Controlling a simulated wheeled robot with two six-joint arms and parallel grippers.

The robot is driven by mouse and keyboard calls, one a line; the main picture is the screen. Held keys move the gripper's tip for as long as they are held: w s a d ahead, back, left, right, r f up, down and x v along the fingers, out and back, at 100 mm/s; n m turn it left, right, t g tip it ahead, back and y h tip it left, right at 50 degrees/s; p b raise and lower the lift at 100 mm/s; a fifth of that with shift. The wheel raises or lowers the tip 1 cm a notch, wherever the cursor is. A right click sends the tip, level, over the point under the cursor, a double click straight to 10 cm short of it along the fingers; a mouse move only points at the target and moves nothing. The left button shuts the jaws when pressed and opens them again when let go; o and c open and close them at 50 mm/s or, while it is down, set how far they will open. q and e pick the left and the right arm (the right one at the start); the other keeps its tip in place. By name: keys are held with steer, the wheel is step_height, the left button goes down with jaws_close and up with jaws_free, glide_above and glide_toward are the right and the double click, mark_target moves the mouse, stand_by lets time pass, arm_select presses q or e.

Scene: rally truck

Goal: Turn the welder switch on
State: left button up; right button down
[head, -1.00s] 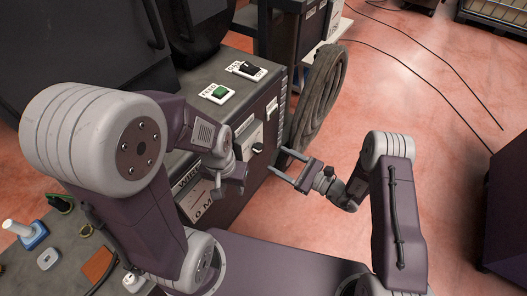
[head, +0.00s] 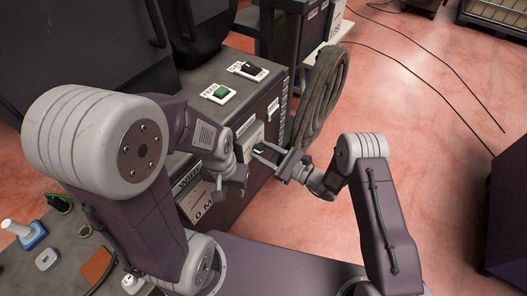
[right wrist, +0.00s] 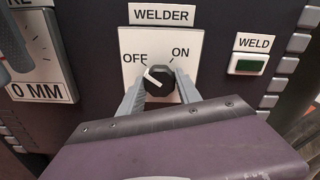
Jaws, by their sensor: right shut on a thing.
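The welder switch is a black rotary knob (right wrist: 158,80) on a white plate (right wrist: 130,45) marked OFF and ON, under a WELDER label. Its white pointer line leans up-left, toward OFF. My right gripper (right wrist: 160,90) has one finger on each side of the knob and is shut on it; it also shows in the head view (head: 260,152), at the front of the cabinet. My left gripper (head: 231,186) hangs in front of the cabinet, left of the right gripper; its finger opening is unclear.
A dark green WELD indicator (right wrist: 248,64) sits right of the switch. A green button (head: 220,92) and a black switch (head: 248,68) are on the cabinet top (head: 200,112). A coiled hose (head: 322,95) hangs at the cabinet's right side. Open floor (head: 420,110) lies farther right.

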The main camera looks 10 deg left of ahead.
steer(key=shift+m, duration=0.3)
steer(key=m, duration=0.3)
steer(key=shift+m+p, duration=0.35)
steer(key=shift+m, duration=0.05)
steer(key=m, duration=0.4)
steer(key=shift+s+m+p, duration=0.1)
steer(key=shift+m+p, duration=0.2)
steer(key=shift+p, duration=0.05)
steer(key=m, duration=0.4)
steer(key=shift+p, duration=0.3)
steer(key=shift+m+p, duration=0.3)
steer(key=shift+m, duration=2.1)
steer(key=shift+f, duration=0.1)
steer(key=c, duration=0.8)
jaws_free()
steer(key=shift+c, duration=0.2)
